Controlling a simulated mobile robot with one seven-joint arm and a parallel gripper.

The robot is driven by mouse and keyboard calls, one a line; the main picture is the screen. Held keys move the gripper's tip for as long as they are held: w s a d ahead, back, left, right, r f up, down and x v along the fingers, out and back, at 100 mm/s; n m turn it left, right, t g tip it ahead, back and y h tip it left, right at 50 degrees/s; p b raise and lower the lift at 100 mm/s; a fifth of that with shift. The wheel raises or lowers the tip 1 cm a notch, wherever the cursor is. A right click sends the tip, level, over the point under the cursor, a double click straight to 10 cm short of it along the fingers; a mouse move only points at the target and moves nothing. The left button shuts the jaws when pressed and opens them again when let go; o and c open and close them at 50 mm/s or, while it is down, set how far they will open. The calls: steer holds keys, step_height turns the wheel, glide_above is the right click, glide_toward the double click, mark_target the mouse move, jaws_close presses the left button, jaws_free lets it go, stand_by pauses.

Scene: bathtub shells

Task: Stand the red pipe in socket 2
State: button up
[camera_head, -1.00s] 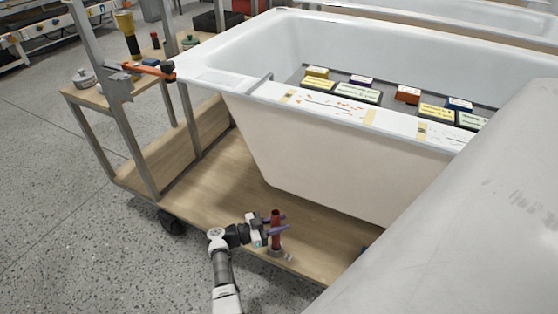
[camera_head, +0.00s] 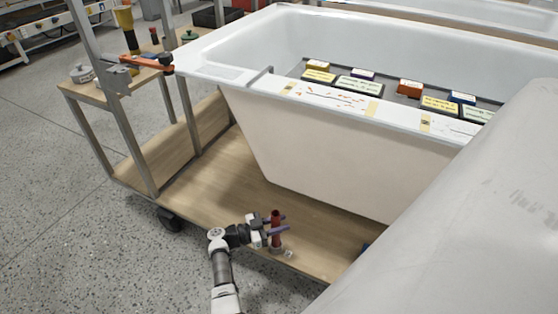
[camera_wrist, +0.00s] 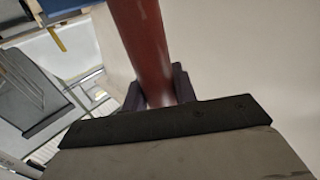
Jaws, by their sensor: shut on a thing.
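The red pipe (camera_head: 276,236) stands about upright low over the wooden cart deck, near its front edge. My gripper (camera_head: 277,224) is shut on the pipe, with its purple fingers around the pipe's upper half. In the wrist view the pipe (camera_wrist: 146,45) runs down between the fingers (camera_wrist: 160,88). A small grey round fitting (camera_head: 278,249) shows at the pipe's foot, and a pale one (camera_head: 289,253) lies beside it. I cannot tell whether the pipe is inside the grey fitting or just above it. No socket number is readable.
A white bathtub (camera_head: 320,160) stands on the wooden cart (camera_head: 200,205), behind my gripper. Labelled blocks (camera_head: 410,88) sit inside the tub. A large grey shell (camera_head: 480,220) fills the right foreground. A metal post (camera_head: 112,100) rises at left.

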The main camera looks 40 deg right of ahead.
steer(key=shift+f+b, duration=0.45)
steer(key=shift+f, duration=0.35)
steer(key=o, duration=1.1)
steer(key=shift+w+a, duration=0.1)
steer(key=shift+a, duration=0.05)
steer(key=v, duration=1.3)
steer(key=shift+a, duration=0.3)
steer(key=shift+w, duration=0.15)
